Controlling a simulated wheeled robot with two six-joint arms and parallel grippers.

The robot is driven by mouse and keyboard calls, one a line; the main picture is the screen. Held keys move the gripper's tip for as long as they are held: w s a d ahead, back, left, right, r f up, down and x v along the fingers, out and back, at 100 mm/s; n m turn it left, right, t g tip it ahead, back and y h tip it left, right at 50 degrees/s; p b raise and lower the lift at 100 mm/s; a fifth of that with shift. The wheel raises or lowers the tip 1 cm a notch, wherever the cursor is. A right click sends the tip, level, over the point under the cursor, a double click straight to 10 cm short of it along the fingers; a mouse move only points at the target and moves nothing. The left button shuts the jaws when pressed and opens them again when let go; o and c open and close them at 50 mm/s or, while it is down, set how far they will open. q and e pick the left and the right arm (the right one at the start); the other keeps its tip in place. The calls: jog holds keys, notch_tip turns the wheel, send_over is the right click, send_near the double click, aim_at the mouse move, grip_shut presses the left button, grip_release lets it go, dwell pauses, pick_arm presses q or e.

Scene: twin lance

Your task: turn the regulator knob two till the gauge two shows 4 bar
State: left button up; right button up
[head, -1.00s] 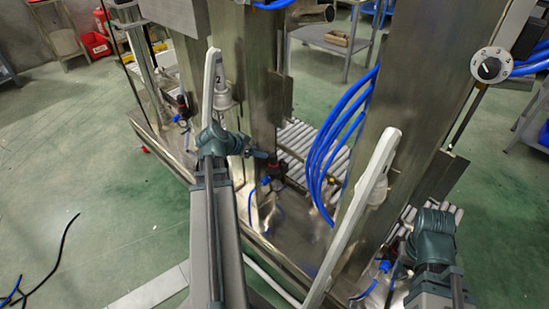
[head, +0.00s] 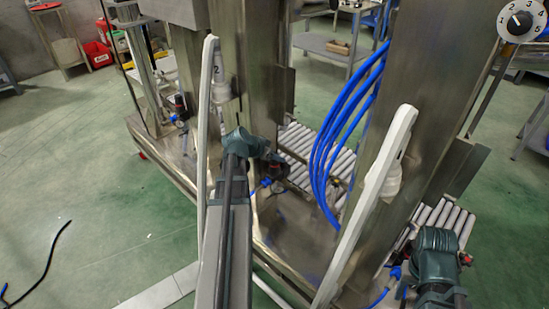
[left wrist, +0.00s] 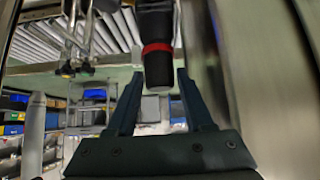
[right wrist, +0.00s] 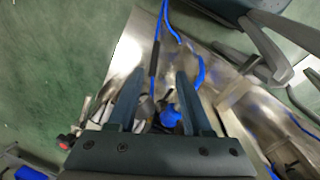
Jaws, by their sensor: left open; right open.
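A black regulator knob (left wrist: 156,50) with a red ring shows in the left wrist view, hanging into the space between my left gripper's fingers (left wrist: 158,78). The fingers are open, one on each side, and I cannot tell whether they touch it. In the head view this regulator (head: 274,168) sits on the steel frame just beyond my left wrist (head: 245,145). No number is readable on it. My right gripper (right wrist: 160,75) is open near blue fittings (right wrist: 170,116); in the head view my right wrist (head: 436,243) is at the lower right. No readable gauge face shows.
Blue hoses (head: 345,120) hang between the columns. A numbered dial (head: 521,20) is at the top right. Another regulator (head: 181,106) stands farther left.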

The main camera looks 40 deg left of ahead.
pick_arm(q)
jog(key=shift+c, duration=0.4)
grip_shut()
jog(key=shift+n, duration=0.3)
